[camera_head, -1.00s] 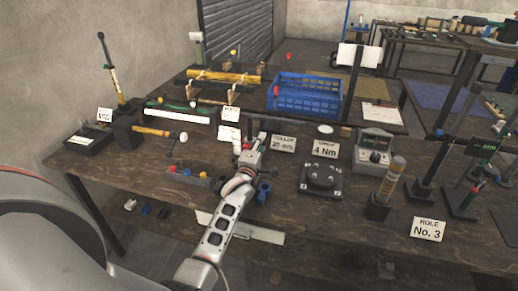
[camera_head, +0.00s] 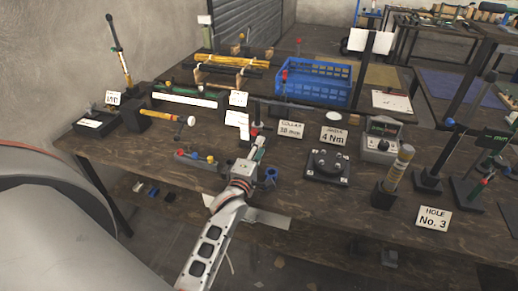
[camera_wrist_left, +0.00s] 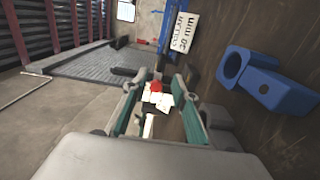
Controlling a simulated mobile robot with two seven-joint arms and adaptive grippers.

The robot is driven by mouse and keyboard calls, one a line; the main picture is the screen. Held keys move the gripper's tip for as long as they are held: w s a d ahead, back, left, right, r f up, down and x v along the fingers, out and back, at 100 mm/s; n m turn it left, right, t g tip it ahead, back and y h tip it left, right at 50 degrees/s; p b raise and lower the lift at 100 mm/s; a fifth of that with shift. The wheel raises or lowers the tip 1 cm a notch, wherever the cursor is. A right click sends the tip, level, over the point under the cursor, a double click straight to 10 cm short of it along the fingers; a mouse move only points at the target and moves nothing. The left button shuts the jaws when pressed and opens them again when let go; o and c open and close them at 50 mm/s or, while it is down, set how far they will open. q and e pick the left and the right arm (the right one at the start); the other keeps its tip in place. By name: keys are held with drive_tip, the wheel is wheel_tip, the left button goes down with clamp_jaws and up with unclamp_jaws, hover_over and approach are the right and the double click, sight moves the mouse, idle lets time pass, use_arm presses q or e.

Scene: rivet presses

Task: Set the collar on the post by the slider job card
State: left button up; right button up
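My left gripper (camera_head: 258,150) is over the middle of the bench, pointing away from me. In the left wrist view its two green-edged fingers (camera_wrist_left: 158,110) stand apart, and I see nothing clearly held between them. Beyond them show a red knob (camera_wrist_left: 156,86) and white cards (camera_wrist_left: 158,100). A card reading "COLLAR" (camera_head: 291,129) stands just beyond and right of the gripper; it also shows in the left wrist view (camera_wrist_left: 184,31). A blue holder with a round opening (camera_head: 271,176) is right of the gripper. I cannot clearly make out the collar. My right gripper is not in view.
A "4 Nm" card (camera_head: 333,136), a black round fixture (camera_head: 327,167) and a grey meter box (camera_head: 381,141) stand to the right. A "HOLE No. 3" card (camera_head: 433,219) is near the front edge. A blue crate (camera_head: 315,84) stands behind. Several upright posts crowd the right.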

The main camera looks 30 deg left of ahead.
use_arm(q)
drive_tip(key=c, duration=0.5)
drive_tip(key=shift+w+r+m, duration=0.15)
drive_tip(key=shift+r+m, duration=0.25)
drive_tip(key=shift+m, duration=0.1)
clamp_jaws()
wheel_tip(320, 180, up, 5)
drive_tip(key=m+g+h+p, duration=0.1)
drive_tip(key=m+p, duration=0.2)
drive_tip(key=m, duration=0.5)
drive_tip(key=r+m+g+p, duration=0.1)
drive_tip(key=m+g, duration=0.1)
drive_tip(key=m, duration=0.7)
hover_over(263, 127)
drive_tip(key=s+d, duration=0.2)
drive_tip(key=d, duration=0.1)
drive_tip(key=shift+w+a+f+p, duration=0.1)
drive_tip(key=shift+w+f+p, duration=0.1)
drive_tip(key=shift+f, duration=0.85)
drive_tip(key=shift+w+a+f+p, duration=0.1)
drive_tip(key=shift+f+p, duration=0.05)
drive_tip(key=shift+f, duration=0.9)
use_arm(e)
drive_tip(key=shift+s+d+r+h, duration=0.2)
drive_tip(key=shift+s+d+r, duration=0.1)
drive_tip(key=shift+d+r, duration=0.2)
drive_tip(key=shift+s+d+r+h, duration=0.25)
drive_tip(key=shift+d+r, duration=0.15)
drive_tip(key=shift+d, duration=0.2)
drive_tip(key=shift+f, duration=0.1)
